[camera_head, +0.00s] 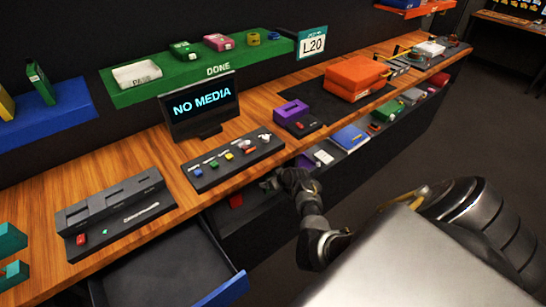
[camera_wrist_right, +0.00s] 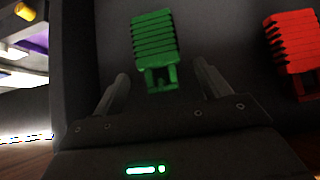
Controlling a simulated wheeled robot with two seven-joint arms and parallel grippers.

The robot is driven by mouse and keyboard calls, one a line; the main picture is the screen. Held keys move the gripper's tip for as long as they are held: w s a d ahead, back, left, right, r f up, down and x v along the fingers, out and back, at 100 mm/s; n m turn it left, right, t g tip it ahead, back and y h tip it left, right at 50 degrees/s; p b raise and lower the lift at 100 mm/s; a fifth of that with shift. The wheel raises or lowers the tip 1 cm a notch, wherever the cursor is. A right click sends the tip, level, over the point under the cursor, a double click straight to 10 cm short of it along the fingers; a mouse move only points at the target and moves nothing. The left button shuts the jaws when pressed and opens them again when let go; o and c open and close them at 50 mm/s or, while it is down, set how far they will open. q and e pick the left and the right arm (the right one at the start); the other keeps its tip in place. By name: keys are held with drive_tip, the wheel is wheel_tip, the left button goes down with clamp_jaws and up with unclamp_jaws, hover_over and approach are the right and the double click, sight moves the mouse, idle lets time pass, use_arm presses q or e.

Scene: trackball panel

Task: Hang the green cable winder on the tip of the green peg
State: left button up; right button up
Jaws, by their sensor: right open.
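A green ribbed block (camera_wrist_right: 154,45) with two short prongs at its near end lies on a dark surface in the right wrist view. It may be the green cable winder, but I cannot tell for sure. My right gripper (camera_wrist_right: 161,78) is open, with one finger on either side of the block's near end; contact is not visible. In the head view, my right gripper (camera_head: 278,183) is at the lower shelf below the bench front, largely hiding what is there. A small green knob (camera_head: 213,163) stands on the dark panel; I cannot tell whether it is the green peg. My left gripper is not in view.
A red ribbed block (camera_wrist_right: 292,55) lies to the right of the green one; a red piece (camera_head: 236,200) also shows on the lower shelf. The bench edge overhangs this shelf. An open drawer (camera_head: 170,275) is at the left. A monitor (camera_head: 200,105) stands behind the panel (camera_head: 228,175).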

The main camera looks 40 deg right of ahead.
drive_tip(key=p+v, duration=0.1)
drive_tip(key=v, duration=0.9)
drive_tip(key=shift+s+r, duration=0.25)
drive_tip(key=shift+s, duration=0.05)
drive_tip(key=shift+w, duration=0.1)
drive_tip(key=w+a+f+m, duration=0.2)
drive_tip(key=a+f, duration=0.4)
drive_tip(key=f, duration=0.4)
drive_tip(key=s+a+f+g+b, duration=0.1)
drive_tip(key=s+a+f, duration=0.35)
drive_tip(key=f, duration=0.35)
drive_tip(key=s+a+f+g+b, duration=0.1)
drive_tip(key=s+a+f, duration=0.2)
drive_tip(key=s+f, duration=0.35)
drive_tip(key=s+a+f+n+g+b, duration=0.1)
drive_tip(key=s+f, duration=0.5)
drive_tip(key=s, duration=0.6)
drive_tip(key=s+a+f+n+g, duration=0.2)
drive_tip(key=s+f, duration=0.3)
drive_tip(key=s, duration=0.8)
drive_tip(key=s+a+f+n+g+b, duration=0.1)
drive_tip(key=s+f+g, duration=0.2)
drive_tip(key=s, duration=0.9)
wheel_tip(320, 180, down, 4)
drive_tip(key=shift+s+a+r+n+b, duration=0.2)
drive_tip(key=shift+s+a+n+b, duration=0.1)
drive_tip(key=shift+s+a+b, duration=0.1)
